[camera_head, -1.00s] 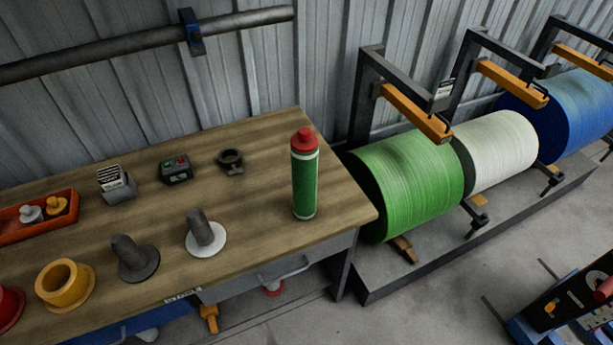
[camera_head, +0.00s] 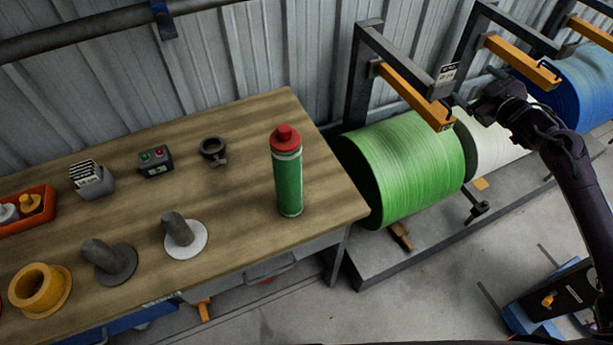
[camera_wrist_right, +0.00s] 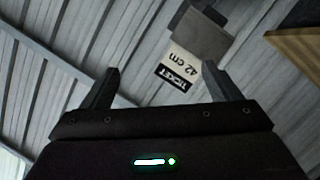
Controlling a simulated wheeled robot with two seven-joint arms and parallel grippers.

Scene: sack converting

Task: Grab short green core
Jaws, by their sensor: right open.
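A large green roll (camera_head: 405,170) lies on its side on a rack at the right of the bench. A green cylinder with a red cap (camera_head: 288,180) stands upright on the bench; I cannot tell which of these is the green core. My right gripper (camera_head: 472,93) is above the rack, near the bracket over the green and white rolls. In the right wrist view it (camera_wrist_right: 160,85) is open and empty, facing a ticket (camera_wrist_right: 176,70) that reads 42 cm. My left gripper is not in view.
A white roll (camera_head: 491,145) and a blue roll (camera_head: 572,92) lie beyond the green one. Orange arms (camera_head: 411,95) overhang the rolls. The wooden bench (camera_head: 235,135) holds a yellow flanged piece (camera_head: 40,290), grey pegs and small devices. A corrugated wall stands behind.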

